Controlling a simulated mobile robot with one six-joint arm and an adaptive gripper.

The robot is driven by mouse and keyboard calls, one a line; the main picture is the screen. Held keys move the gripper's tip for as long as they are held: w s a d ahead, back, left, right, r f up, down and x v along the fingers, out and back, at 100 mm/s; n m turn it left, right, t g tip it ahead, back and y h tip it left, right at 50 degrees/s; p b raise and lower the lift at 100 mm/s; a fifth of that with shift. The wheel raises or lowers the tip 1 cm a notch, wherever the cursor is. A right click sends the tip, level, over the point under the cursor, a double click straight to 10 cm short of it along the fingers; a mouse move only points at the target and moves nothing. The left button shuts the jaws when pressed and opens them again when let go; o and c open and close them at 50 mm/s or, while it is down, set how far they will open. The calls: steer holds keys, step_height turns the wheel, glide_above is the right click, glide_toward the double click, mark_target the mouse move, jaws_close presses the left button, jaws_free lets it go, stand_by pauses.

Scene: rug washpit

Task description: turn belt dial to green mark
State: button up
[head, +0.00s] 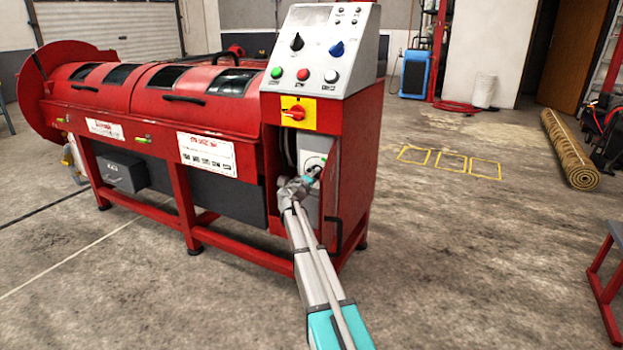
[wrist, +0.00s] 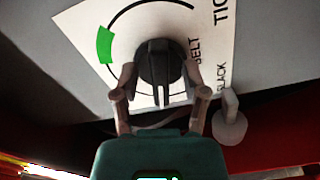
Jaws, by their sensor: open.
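The black belt dial (wrist: 158,62) sits on a white label plate in the wrist view. Its raised ridge runs roughly up and down in the picture. The green mark (wrist: 105,44) is on the printed arc, left of the dial and a little above its centre. My gripper (wrist: 160,76) is open, with one fingertip on each side of the dial. I cannot tell whether the fingertips touch it. In the head view my gripper (head: 313,176) reaches into the open front bay of the red machine (head: 232,82), and the dial is not clearly visible there.
A small pale knob (wrist: 230,121) is just right of my right finger in the wrist view. An open red door (head: 345,185) stands right of the bay. The control panel (head: 322,48) is above it. Open floor lies to the right, with a rolled rug (head: 568,150) farther off.

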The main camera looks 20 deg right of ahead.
jaws_close()
steer(key=shift+d+m, duration=0.1)
steer(key=shift+m, duration=0.3)
steer(key=m, duration=0.4)
steer(key=shift+f, duration=0.1)
steer(key=m, duration=0.5)
steer(key=shift+f, duration=0.1)
steer(key=m, duration=1.2)
steer(key=shift+w+a, duration=0.25)
steer(key=shift+w, duration=0.05)
